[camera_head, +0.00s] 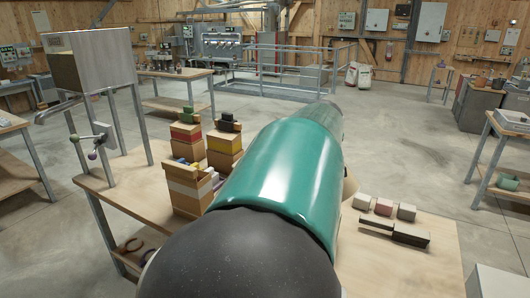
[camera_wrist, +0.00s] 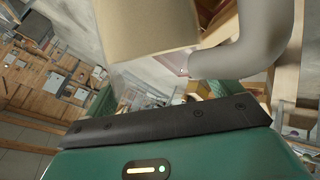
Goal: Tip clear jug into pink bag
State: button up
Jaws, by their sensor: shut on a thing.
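My green arm fills the middle of the head view and hides my gripper and whatever is beyond it. In the wrist view my gripper (camera_wrist: 185,112) shows its dark front edge and green finger parts at both sides. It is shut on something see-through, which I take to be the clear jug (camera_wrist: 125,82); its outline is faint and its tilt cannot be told. A small pinkish patch (camera_wrist: 179,63) shows under a tan, box-like shape (camera_wrist: 145,30); I cannot tell whether it is the pink bag. No pink bag shows clearly in the head view.
A wooden table (camera_head: 440,262) lies ahead. Cartons (camera_head: 187,190) and stacked boxes (camera_head: 222,150) stand left of my arm. A grey hopper (camera_head: 105,58) on legs stands at the left. Small blocks (camera_head: 383,206) and a dark flat tool (camera_head: 408,235) lie right. A grey curved pipe (camera_wrist: 258,45) is close in the wrist view.

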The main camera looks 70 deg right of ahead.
jog(key=f+g, duration=0.1)
jog(key=w+f+n+g, duration=0.1)
jog(key=f+g, duration=0.1)
jog(key=g, duration=0.1)
jog(key=shift+w+d+f+n, duration=0.15)
jog(key=shift+w+f+n, duration=0.1)
jog(key=shift+w+n, duration=0.15)
jog(key=w+f+n+g, duration=0.1)
jog(key=g, duration=0.1)
jog(key=w+f+n+g, duration=0.1)
jog(key=f+g, duration=0.1)
jog(key=g, duration=0.1)
jog(key=w+f+n+g, duration=0.1)
jog(key=w+n+g, duration=0.1)
jog(key=shift+d+f+g, duration=0.15)
jog(key=shift+g, duration=0.25)
dwell(0.7)
jog(key=s+r+m+t, duration=0.1)
jog(key=t, duration=0.1)
jog(key=s+r+m+t, duration=0.1)
jog(key=r+t, duration=0.1)
jog(key=shift+s+r+m+t+y, duration=0.15)
jog(key=shift+s+m+t+y, duration=0.15)
jog(key=shift+s, duration=0.05)
jog(key=shift+s+r+m+t, duration=0.45)
jog(key=shift+r+t, duration=0.15)
jog(key=shift+t, duration=0.6)
jog(key=shift+s+r, duration=0.1)
